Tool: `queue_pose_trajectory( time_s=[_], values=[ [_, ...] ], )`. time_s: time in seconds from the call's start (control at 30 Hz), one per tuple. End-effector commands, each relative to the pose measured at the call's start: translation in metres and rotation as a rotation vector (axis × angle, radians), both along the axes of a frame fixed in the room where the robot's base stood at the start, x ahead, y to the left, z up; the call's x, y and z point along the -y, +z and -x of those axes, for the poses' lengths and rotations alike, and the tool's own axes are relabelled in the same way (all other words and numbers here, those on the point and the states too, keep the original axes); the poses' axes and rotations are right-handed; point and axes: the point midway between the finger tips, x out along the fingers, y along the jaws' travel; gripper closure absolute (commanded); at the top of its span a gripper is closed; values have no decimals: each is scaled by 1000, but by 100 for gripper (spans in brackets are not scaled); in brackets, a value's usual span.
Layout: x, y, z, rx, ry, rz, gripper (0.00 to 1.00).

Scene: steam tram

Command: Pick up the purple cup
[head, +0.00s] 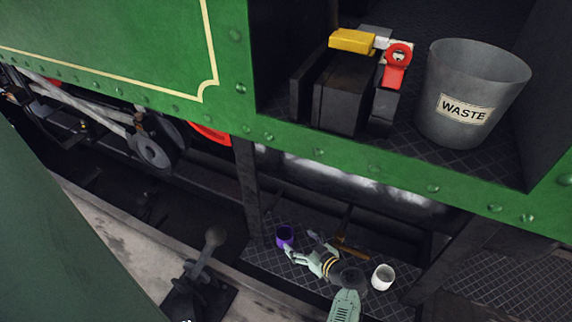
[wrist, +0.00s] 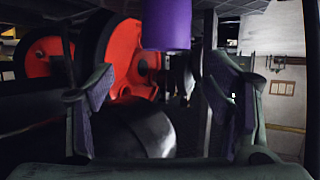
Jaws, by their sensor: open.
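The purple cup (head: 285,236) stands on the left part of a low dark step plate in the head view. In the wrist view the cup (wrist: 166,24) shows at the top middle, its upper part cut off by the frame edge. My gripper (head: 300,244) is close to the right of the cup, low over the plate, with its fingers pointing toward it. In the wrist view my gripper (wrist: 158,88) is open, with one finger on each side and nothing held. The cup appears ahead of the fingertips; I cannot tell whether a finger touches it.
A white cup (head: 382,277) stands on the plate right of my gripper. A hammer-like tool (head: 346,240) lies behind it. A dark post (head: 247,190) rises behind the purple cup. A lever (head: 208,250) stands to the left. Above, a green-edged floor carries a waste bin (head: 470,75).

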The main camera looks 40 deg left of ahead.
Motion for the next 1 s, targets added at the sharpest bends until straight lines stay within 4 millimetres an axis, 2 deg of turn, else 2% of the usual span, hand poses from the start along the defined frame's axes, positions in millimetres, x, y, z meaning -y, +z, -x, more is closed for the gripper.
queue_pose_trajectory(
  time_s=[0.1,0.37,0.63,0.97,1.0],
  values=[
    [-19,-9,-4,-1,4,0,27],
    [-39,-17,-7,0,2,0,27],
    [-74,-35,-10,0,2,-1,27],
    [-80,-37,-12,1,0,0,27],
    [-80,-37,-12,1,0,0,30]
  ],
)
